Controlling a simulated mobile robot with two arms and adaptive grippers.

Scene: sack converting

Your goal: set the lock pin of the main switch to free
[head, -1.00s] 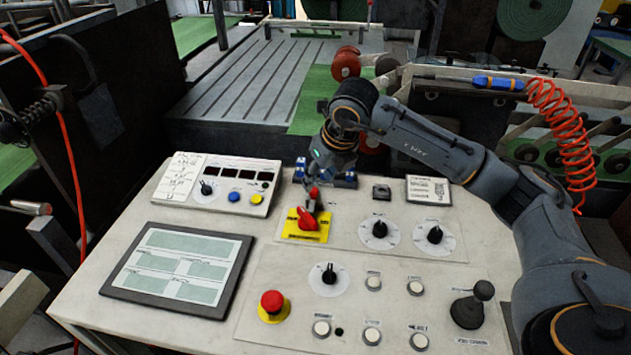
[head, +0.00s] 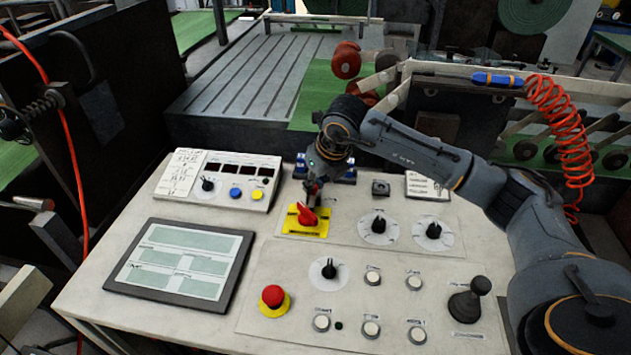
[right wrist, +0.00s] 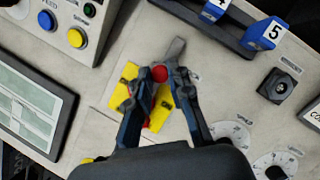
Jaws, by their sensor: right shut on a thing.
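The main switch is a red rotary handle (head: 307,215) on a yellow plate (head: 320,231) on the console panel. The yellow plate also shows in the right wrist view (right wrist: 126,116). Just behind the handle, my right gripper (head: 314,190) reaches down from above. In the right wrist view its fingers (right wrist: 160,80) are shut on the red round knob of the lock pin (right wrist: 160,73). A grey flat piece (right wrist: 175,50) shows just beyond the knob. The fingers hide part of the red handle, and the pin's lower end is hidden. My left gripper is not in view.
Two black selector knobs (head: 378,226) (head: 433,231) stand right of the switch. Blue numbered blocks (right wrist: 265,33) stand behind it. A red emergency button (head: 272,297), a joystick (head: 470,300) and a tablet-like screen (head: 180,263) are in front. A meter box (head: 222,178) stands left.

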